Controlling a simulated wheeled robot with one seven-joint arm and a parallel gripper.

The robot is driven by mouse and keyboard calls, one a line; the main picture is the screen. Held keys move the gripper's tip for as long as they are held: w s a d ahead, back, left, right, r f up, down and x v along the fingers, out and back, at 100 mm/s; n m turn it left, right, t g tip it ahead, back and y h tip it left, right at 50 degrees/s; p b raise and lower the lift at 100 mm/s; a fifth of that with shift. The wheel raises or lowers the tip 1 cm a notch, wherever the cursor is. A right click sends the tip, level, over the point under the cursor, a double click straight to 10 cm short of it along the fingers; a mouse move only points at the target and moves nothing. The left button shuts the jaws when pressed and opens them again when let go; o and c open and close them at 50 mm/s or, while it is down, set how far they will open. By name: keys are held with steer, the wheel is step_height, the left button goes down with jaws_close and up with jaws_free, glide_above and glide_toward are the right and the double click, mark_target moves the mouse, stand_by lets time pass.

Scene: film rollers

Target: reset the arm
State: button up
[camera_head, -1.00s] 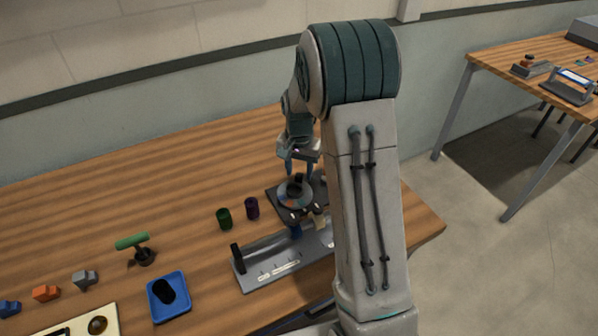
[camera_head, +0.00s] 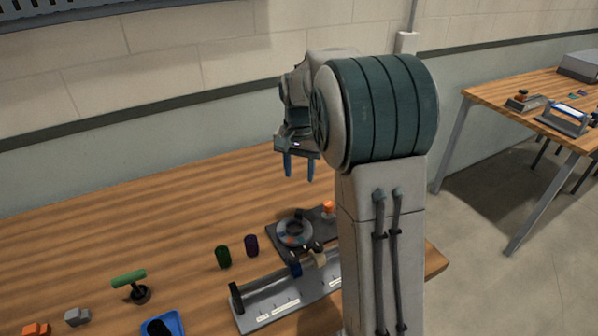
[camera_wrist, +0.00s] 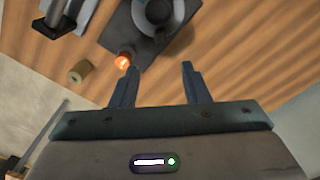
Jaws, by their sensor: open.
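My gripper (camera_head: 299,167) is raised above the wooden table (camera_head: 130,225), and its two blue fingers point down, apart, with nothing between them. In the wrist view my gripper (camera_wrist: 160,88) is also open and empty. Below it stands a dark base plate with a grey ring-shaped part (camera_head: 295,232), which also shows at the top of the wrist view (camera_wrist: 160,12). An orange-topped piece (camera_head: 328,208) sits on the plate's far right. My arm hides the table's right part.
A grey tray (camera_head: 268,304) lies in front of the plate. A green cup (camera_head: 223,257) and a purple cup (camera_head: 251,245) stand left of it. A green-handled tool (camera_head: 130,281) and a blue tray (camera_head: 176,326) are farther left. A tan spool (camera_wrist: 80,71) shows in the wrist view.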

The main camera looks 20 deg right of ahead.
steer(key=s+a+n+t, duration=0.1)
steer(key=s+n, duration=0.2)
steer(key=s, duration=0.9)
steer(key=s+a+r+n+t, duration=0.1)
steer(key=s+a+n, duration=0.1)
steer(key=s, duration=1.1)
steer(key=shift+a+r+n+t, duration=0.25)
steer(key=shift+n+t, duration=0.15)
steer(key=shift+n, duration=0.5)
